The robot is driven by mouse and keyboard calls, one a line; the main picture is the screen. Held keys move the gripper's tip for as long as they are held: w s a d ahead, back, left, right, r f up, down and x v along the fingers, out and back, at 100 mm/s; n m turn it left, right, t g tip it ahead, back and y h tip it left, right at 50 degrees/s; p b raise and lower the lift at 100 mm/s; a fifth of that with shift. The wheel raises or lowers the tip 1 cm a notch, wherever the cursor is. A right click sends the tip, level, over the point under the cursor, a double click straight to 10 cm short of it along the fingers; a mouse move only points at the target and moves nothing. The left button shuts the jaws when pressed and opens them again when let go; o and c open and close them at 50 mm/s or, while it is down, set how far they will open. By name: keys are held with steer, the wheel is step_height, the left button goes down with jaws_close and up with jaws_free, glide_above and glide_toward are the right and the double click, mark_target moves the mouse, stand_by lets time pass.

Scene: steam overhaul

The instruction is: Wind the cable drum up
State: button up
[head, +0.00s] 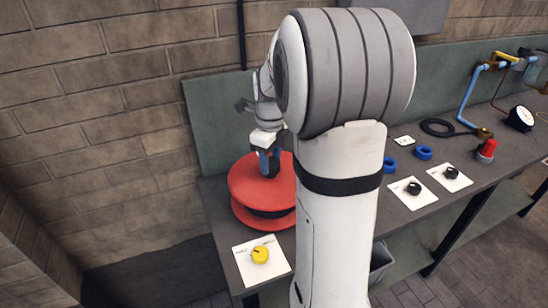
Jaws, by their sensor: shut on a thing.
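The red cable drum (245,184) lies flat on the left end of the grey bench, with dark cable visible between its two round flanges. My gripper (269,163) is above the drum's top flange, a little right of its middle, pointing down. It is shut on the drum's handle, which shows as a blue-grey upright piece; my fingers and the handle are hard to tell apart at this size. My arm hides the right side of the drum and part of the bench behind it.
A yellow knob (260,255) on a white plate sits in front of the drum. Right of my arm are black knobs (414,188), blue rings (424,153), a red-capped part (487,149), a black hose coil (437,127), and a gauge (521,118). A brick wall stands close on the left.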

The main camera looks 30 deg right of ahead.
steer(key=o, duration=1.4)
steer(key=shift+r, duration=0.1)
step_height(320, 180, up, 8)
steer(key=shift+f, duration=0.15)
steer(key=shift+s+a+n, duration=0.25)
steer(key=shift+a+n, duration=0.1)
steer(key=shift+n, duration=0.25)
steer(key=s+a+f+n+t, duration=0.1)
steer(key=s+a+n, duration=0.3)
steer(key=n, duration=0.5)
steer(key=s+a+f+n+t, duration=0.1)
steer(key=s+a+f+n, duration=0.1)
steer(key=s+a+n, duration=0.2)
steer(key=s+a+f+n, duration=0.2)
steer(key=s+a+n, duration=0.2)
steer(key=s+n, duration=0.5)
steer(key=shift+s+n+t, duration=0.15)
steer(key=shift+n+t, duration=0.05)
steer(key=shift+n, duration=1.35)
steer(key=shift+s+n+t, duration=0.15)
steer(key=shift+n+t, duration=0.05)
steer(key=shift+n, duration=1.35)
